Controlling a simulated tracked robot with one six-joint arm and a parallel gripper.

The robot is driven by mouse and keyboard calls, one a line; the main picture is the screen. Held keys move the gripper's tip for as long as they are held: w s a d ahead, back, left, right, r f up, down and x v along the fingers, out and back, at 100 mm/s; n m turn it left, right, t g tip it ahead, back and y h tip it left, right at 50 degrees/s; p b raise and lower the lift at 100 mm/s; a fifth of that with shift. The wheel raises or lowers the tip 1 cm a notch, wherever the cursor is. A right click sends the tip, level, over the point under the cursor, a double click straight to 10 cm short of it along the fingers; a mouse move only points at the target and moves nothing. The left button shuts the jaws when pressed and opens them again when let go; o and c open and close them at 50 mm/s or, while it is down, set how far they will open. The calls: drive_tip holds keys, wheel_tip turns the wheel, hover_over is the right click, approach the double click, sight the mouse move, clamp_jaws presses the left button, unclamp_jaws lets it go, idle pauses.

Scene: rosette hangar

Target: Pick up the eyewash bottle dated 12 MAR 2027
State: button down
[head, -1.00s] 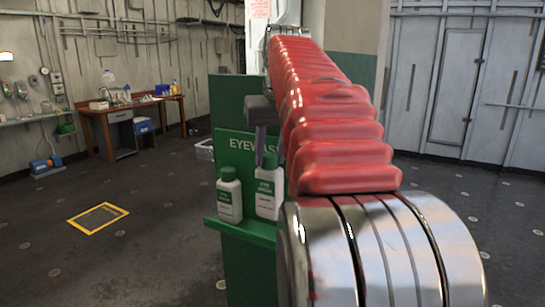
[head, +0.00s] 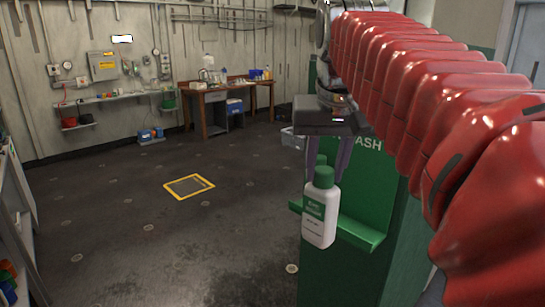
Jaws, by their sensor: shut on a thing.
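A white eyewash bottle (head: 320,215) with a green cap and a green label band hangs in my gripper (head: 325,172), in front of the green eyewash station (head: 375,190). The dark fingers point down and are shut at its cap. The bottle is nearly upright, slightly tilted, and appears clear of the green shelf (head: 362,236). The print on the held bottle is too small for me to read a date.
A wooden desk (head: 207,112) with small items stands at the back wall. A yellow-framed floor plate (head: 189,186) lies on the open dark floor at left. A rack (head: 14,215) with coloured items stands at the left edge. A pale bin (head: 292,138) sits behind the station.

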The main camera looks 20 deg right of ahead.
drive_tip(key=shift+s+a, duration=0.2)
drive_tip(key=shift+a, duration=0.35)
drive_tip(key=shift+s+a, duration=0.15)
drive_tip(key=shift+a, duration=0.35)
